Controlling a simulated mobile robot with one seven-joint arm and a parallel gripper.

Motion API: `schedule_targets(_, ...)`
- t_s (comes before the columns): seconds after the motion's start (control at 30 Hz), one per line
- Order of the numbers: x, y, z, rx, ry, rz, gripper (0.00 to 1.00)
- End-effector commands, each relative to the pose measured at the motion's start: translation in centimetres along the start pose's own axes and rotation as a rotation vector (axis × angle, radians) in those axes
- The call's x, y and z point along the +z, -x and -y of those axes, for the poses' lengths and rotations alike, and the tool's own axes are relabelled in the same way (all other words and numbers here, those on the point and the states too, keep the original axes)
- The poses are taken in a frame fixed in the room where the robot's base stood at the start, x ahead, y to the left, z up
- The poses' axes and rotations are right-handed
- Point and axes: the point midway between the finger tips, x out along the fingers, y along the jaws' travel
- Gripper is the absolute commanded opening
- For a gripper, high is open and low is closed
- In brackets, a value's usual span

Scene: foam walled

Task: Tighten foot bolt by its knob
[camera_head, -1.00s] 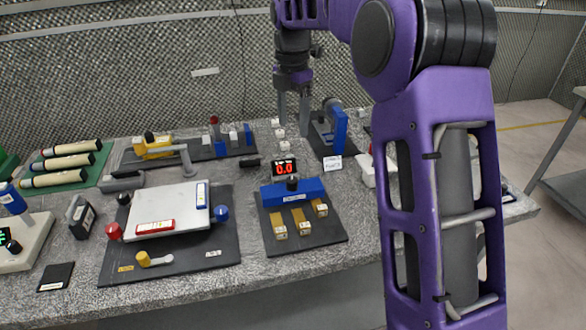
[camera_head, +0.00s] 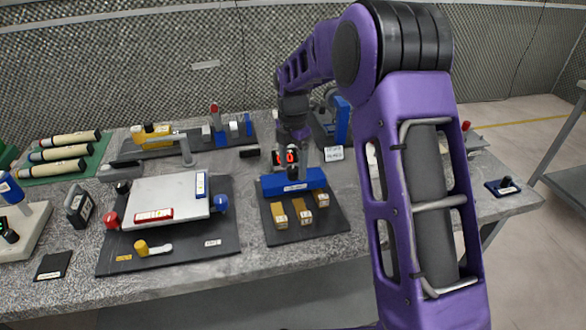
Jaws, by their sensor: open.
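A blue bar (camera_head: 272,187) lies across a dark base plate (camera_head: 283,232) near the middle of the table, with several yellow blocks (camera_head: 305,217) in front of it. A small black knob (camera_head: 293,174) stands upright on top of the bar. I cannot tell for sure that this is the foot bolt's knob; no readable label says so. My gripper (camera_head: 293,162) points down at the knob, fingers apart and empty. Its tips look just above or beside the knob; contact cannot be told. A red-digit display (camera_head: 281,157) behind is partly covered by the fingers.
Left of the bar, a light plate (camera_head: 170,194) has red (camera_head: 112,220), blue (camera_head: 221,203) and yellow (camera_head: 141,248) knobs around it. A blue upright fixture (camera_head: 342,122) stands behind right. My arm hides part of the table's right side.

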Motion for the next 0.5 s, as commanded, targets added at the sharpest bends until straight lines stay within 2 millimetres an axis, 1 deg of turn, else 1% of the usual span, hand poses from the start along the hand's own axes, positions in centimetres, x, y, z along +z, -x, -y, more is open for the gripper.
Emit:
schedule_targets(0.03, -0.03, -0.48, 0.02, -0.001, 0.0, -0.001, 0.71)
schedule_targets(0.13, -0.02, -0.94, 0.02, -0.001, 0.0, 0.0, 0.71)
schedule_targets(0.4, -0.01, -1.03, 0.02, 0.0, 0.0, 0.0, 0.71)
schedule_targets(0.43, -0.01, -1.03, 0.02, 0.0, 0.0, 0.0, 0.67)
schedule_targets(0.5, 0.0, -1.02, 0.02, 0.0, 0.0, 0.0, 0.55)
